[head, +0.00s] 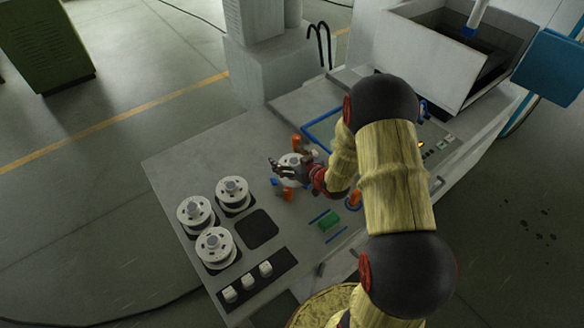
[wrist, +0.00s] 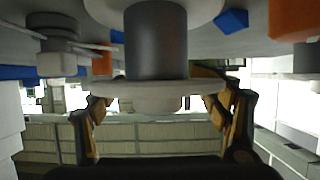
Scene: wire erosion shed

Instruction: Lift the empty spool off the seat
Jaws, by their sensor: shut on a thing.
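The spool (head: 291,160) is white and sits among orange and blue parts near the middle of the bench, partly covered by my gripper (head: 287,172) in the head view. In the wrist view the spool (wrist: 155,88) shows two pale flanges around a bare dark grey core. My gripper (wrist: 165,112) has one finger on each side of the nearer flange and is shut on it. The seat beneath the spool is hidden, so I cannot tell whether the spool is clear of it.
Several white spools (head: 214,246) stand on dark pads at the bench's left, beside an empty dark square (head: 261,229). White blocks (head: 247,282) sit on a dark strip in front. A green block (head: 328,221) lies right of centre. An open-topped machine tank (head: 440,62) stands behind.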

